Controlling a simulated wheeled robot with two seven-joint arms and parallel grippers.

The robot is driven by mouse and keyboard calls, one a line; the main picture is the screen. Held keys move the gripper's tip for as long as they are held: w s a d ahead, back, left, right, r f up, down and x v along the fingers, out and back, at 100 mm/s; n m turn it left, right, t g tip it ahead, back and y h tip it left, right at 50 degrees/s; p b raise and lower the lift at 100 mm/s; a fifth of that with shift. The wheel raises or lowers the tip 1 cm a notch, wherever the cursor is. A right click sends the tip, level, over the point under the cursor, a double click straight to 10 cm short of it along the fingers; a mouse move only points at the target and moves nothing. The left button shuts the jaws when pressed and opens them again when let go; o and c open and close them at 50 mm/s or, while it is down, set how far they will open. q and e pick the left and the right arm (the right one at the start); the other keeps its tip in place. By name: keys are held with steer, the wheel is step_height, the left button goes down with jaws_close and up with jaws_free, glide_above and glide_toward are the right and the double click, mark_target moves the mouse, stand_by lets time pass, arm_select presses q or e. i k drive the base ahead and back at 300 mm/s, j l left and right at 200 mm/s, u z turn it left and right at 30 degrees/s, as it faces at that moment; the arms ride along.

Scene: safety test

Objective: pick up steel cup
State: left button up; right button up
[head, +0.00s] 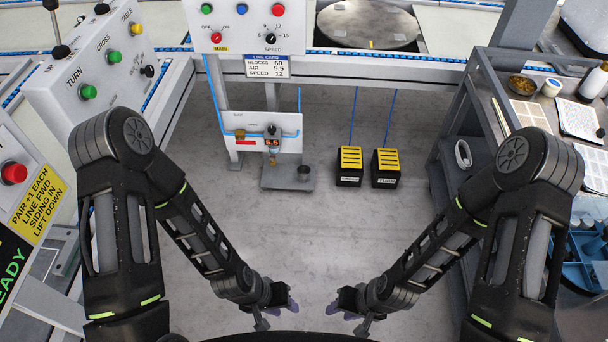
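No cup is plainly recognisable as steel. My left gripper (289,304) is at the bottom middle, over the floor, well below and apart from that cylinder. My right gripper (337,306) is a short way to its right, also over bare floor. Nothing shows held in either gripper. Their fingertips are small and seen at a slant, so I cannot tell how far they are apart.
A left console (95,75) has levers and buttons. Two yellow-and-black pedals (349,166) (385,167) stand on the floor. The right bench (497,128) holds a bowl of brass-coloured bits (521,85), a small pale cup (551,88) and a bottle (592,82). The middle floor is clear.

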mark_target(303, 172)
steer(key=i+z, duration=0.1)
steer(key=z, duration=0.4)
steer(key=i+j+z, duration=0.35)
steer(key=i+j, duration=0.15)
steer(key=i+j+z, duration=0.4)
steer(key=j, duration=0.25)
steer(key=i+j, duration=0.3)
